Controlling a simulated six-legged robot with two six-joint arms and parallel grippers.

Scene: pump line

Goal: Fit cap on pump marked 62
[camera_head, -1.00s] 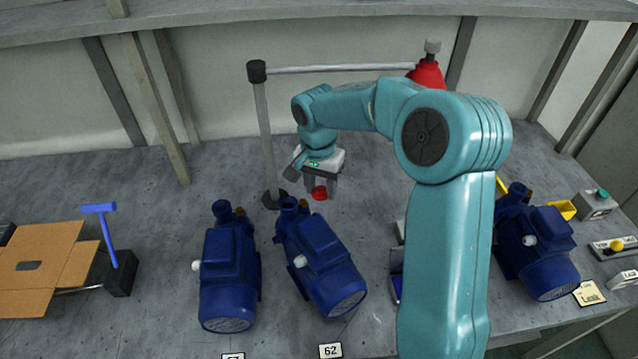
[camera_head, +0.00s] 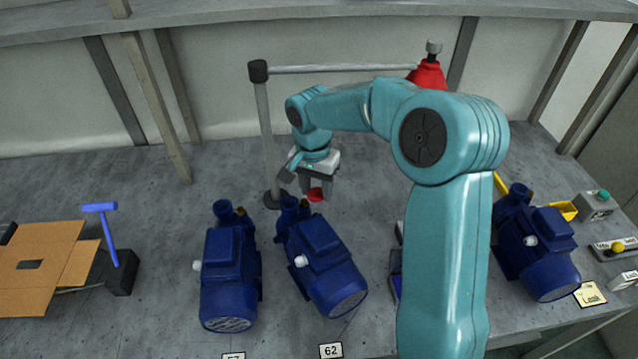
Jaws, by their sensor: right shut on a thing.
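The pump marked 62 (camera_head: 322,262) is a blue motor pump, second from the left, with its plate (camera_head: 331,351) reading 62 at the front edge. Its upright port (camera_head: 289,204) is at its far end. My right gripper (camera_head: 317,192) is shut on a small red cap (camera_head: 316,196) and holds it just right of that port, apart from it in the picture. The fingers partly hide the cap. How high the cap is relative to the port is hard to tell. My left gripper is out of view.
A metal stand (camera_head: 265,140) rises behind the ports. A cardboard box (camera_head: 40,268) and a blue-handled tool (camera_head: 108,235) lie left.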

